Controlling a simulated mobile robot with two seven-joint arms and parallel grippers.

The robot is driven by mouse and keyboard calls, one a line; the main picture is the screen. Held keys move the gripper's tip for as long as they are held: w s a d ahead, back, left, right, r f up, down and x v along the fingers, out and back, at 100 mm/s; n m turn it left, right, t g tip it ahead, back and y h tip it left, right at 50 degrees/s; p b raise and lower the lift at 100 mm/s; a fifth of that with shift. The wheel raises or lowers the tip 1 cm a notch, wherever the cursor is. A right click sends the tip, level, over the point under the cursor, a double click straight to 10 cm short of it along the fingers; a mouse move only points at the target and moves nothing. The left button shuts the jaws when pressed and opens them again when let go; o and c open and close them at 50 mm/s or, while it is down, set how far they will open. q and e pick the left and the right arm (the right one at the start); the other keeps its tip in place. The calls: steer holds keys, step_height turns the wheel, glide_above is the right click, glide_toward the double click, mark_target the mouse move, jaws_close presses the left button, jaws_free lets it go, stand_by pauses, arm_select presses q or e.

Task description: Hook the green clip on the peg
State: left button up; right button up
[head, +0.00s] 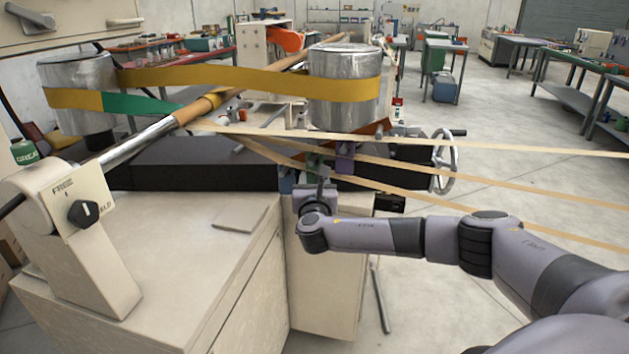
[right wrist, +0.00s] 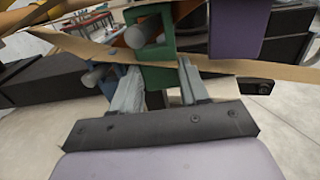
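The green clip (right wrist: 160,75) is in the middle of the right wrist view, with a tan strip running past it. It is small and partly covered in the head view (head: 313,163). My right gripper (right wrist: 160,78) has a finger on either side of the clip's lower part, which fills the gap between them; it also shows in the head view (head: 322,182). A round metal peg end (right wrist: 140,32) shows at the clip's upper opening; I cannot tell whether the clip is seated on it. My left gripper is out of view.
A purple clip (right wrist: 238,28) is close on the right of the green one, a blue clip (head: 286,180) on the left. Tan strips (head: 460,180) stretch rightward above my right arm. A spoked handwheel (head: 444,160) stands right of the clips. The cream cabinet (head: 170,265) is front left.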

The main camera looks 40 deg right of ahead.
steer(key=o, duration=0.4)
steer(key=shift+o, duration=0.2)
steer(key=v, duration=0.7)
